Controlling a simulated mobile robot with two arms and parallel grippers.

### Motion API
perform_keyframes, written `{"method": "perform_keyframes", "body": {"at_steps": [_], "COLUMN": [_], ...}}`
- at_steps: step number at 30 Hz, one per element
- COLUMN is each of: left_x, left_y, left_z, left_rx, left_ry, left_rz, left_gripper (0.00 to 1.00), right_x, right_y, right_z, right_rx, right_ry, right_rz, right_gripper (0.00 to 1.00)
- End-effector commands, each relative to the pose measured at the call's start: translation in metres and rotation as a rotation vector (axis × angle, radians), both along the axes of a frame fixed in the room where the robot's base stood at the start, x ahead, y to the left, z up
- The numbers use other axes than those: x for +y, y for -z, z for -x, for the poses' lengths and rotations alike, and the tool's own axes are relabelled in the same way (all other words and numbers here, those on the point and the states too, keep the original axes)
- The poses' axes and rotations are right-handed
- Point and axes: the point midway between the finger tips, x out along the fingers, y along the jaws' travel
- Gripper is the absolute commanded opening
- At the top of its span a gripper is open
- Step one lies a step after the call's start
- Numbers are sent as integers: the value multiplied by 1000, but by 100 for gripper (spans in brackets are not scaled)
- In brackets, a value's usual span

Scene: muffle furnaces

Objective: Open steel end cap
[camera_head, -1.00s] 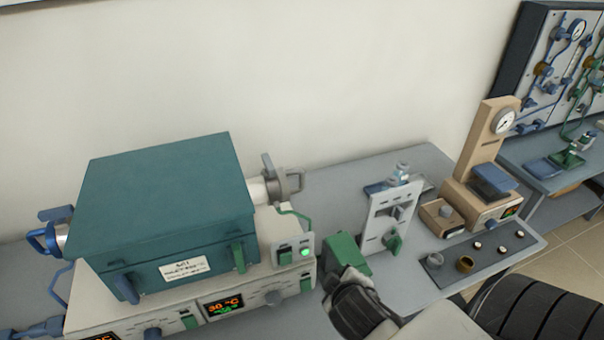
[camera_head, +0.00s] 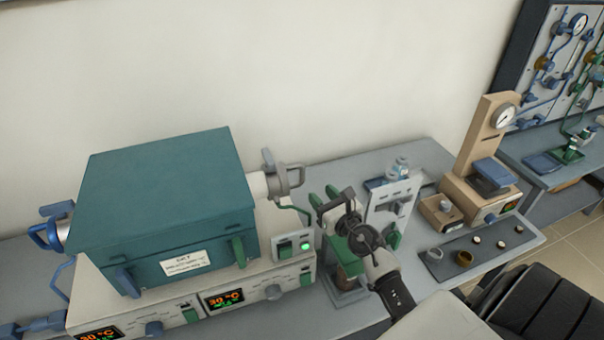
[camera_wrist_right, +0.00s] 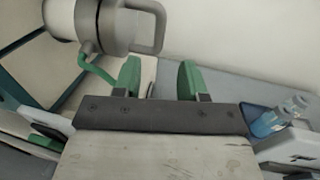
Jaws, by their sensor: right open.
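The grey steel end cap (camera_head: 285,182) with its loop handle closes the right end of the pale tube on the teal furnace (camera_head: 165,205). In the right wrist view the end cap (camera_wrist_right: 115,25) is at the top left, with its handle pointing right. My right gripper (camera_head: 325,196) is open and empty, to the right of the cap and apart from it. Its two green fingertips (camera_wrist_right: 159,80) show in the right wrist view, below and right of the handle. My left gripper is not in view.
A green tube (camera_head: 295,210) runs below the cap to the furnace base. A white upright panel (camera_head: 392,205) stands right of my gripper, with clear bottles (camera_head: 399,170) behind it. A beige gauge stand (camera_head: 483,160) is farther right. Bare bench (camera_head: 335,168) lies behind my gripper.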

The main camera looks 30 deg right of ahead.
Motion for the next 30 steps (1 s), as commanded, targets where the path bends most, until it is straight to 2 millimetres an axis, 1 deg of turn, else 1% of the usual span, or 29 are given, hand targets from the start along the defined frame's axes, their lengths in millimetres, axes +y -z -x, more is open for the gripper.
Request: {"method": "perform_keyframes", "body": {"at_steps": [3, 9, 12, 15, 18, 21, 28, 29, 30], "left_x": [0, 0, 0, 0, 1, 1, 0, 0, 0], "left_y": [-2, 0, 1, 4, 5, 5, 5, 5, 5], "left_z": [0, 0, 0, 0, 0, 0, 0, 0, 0], "left_rx": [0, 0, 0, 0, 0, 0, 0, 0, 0], "left_ry": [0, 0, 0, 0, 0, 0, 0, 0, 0], "left_rz": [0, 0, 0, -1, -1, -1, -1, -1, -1], "left_gripper": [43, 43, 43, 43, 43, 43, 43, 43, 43], "right_x": [-1, -2, -3, -3, -3, -3, -3, -3, -3], "right_y": [-3, -2, -2, -1, -1, -1, -1, -1, -1], "right_z": [-19, -59, -75, -88, -95, -99, -99, -99, -99], "right_rx": [-4, -5, -5, -4, -5, -3, -4, -4, -4], "right_ry": [0, 0, 0, 0, 0, 1, 0, 0, 0], "right_rz": [-2, -3, -4, -6, -6, -6, -6, -6, -6], "right_gripper": [42, 42, 42, 42, 42, 42, 42, 40, 34]}}
